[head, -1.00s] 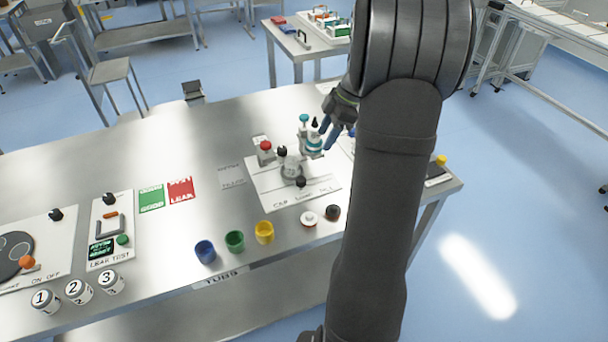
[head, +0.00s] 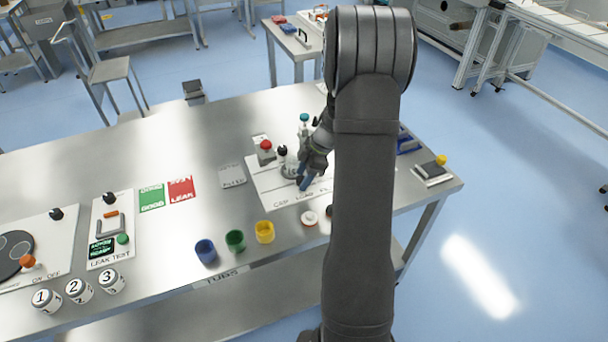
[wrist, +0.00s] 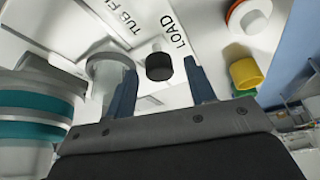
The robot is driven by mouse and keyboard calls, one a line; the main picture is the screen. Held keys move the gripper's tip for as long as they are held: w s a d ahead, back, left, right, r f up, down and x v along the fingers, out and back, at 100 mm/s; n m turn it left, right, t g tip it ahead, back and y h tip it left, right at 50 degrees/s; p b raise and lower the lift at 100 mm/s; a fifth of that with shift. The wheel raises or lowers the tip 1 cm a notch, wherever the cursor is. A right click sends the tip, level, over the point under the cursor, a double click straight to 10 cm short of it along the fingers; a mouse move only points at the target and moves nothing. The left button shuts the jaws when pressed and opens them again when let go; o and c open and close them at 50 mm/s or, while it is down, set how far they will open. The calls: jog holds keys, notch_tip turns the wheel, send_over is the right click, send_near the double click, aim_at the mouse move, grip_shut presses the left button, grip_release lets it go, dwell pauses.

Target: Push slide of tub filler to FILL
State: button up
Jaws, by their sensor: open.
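The tub filler's white base plate (head: 264,188) lies near the right end of the bench, with lettering along its front edge. My gripper (head: 304,184) is low over this plate, its blue fingers pointing down and open. In the wrist view, the black slide knob (wrist: 158,66) stands by the word LOAD, between the line of my two open fingers (wrist: 161,78) and just beyond their tips. I cannot tell whether either finger touches it. In the head view my gripper hides the knob. The filler's white and teal body (wrist: 35,120) is close at the left in the wrist view.
Blue (head: 205,252), green (head: 235,241) and yellow (head: 264,232) tubs stand along the front edge. A white and red disc (head: 309,218) lies right of them. A red button (head: 265,146) stands at the plate's back left. The bench's middle back is clear.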

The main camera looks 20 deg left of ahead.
grip_shut()
jog(key=w+d, duration=0.5)
jog(key=shift+w+d, duration=0.3)
jog(key=shift+w, duration=0.05)
grip_release()
jog(key=shift+w+d, duration=0.1)
jog(key=shift+r, duration=0.15)
jog(key=v, duration=1.7)
